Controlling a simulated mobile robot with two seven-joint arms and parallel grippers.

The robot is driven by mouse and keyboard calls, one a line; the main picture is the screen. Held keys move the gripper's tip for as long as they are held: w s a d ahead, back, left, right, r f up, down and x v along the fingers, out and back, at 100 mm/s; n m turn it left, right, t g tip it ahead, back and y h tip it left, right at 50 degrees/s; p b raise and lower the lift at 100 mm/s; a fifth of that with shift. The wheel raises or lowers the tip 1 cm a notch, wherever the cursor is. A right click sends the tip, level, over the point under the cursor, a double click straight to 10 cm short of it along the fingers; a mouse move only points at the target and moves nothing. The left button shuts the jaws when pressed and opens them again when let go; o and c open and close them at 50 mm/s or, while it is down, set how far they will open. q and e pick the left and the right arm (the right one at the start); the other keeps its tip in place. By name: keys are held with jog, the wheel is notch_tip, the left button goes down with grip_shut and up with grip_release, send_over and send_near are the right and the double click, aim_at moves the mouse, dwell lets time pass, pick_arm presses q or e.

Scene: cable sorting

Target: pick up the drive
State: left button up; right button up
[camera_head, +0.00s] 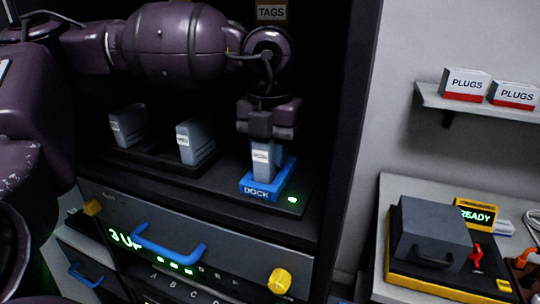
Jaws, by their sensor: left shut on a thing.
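A grey drive (262,164) with a white label stands upright in the blue dock (257,192) on the dark shelf, with a green light beside the dock. My left gripper (260,136) is directly above, pointing down, and is shut on the top of this drive. The drive's lower end is hidden by the dock's front. Two more grey drives stand to the left in a dark rack: a middle drive (197,141) and a far left drive (128,125). My right gripper is not in view.
Below the shelf is a panel with a blue handle (168,247) and a yellow knob (280,281). At right, a grey box device (432,236) sits on a white bench. Two PLUGS boxes (465,84) stand on a wall shelf. A TAGS box (271,11) is above.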

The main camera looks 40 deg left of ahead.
pick_arm(q)
jog(key=shift+r, duration=0.35)
notch_tip(320, 180, up, 3)
jog(key=shift+r+p, duration=0.1)
jog(key=shift+p, duration=0.95)
pick_arm(e)
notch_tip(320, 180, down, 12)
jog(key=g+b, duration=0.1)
jog(key=b, duration=1.4)
pick_arm(q)
jog(key=s+d+r+p, duration=0.1)
jog(key=s, duration=0.8)
jog(key=s+d+r+p, duration=0.1)
jog(key=s+r, duration=0.1)
jog(key=s, duration=0.6)
jog(key=shift+s+d, duration=0.4)
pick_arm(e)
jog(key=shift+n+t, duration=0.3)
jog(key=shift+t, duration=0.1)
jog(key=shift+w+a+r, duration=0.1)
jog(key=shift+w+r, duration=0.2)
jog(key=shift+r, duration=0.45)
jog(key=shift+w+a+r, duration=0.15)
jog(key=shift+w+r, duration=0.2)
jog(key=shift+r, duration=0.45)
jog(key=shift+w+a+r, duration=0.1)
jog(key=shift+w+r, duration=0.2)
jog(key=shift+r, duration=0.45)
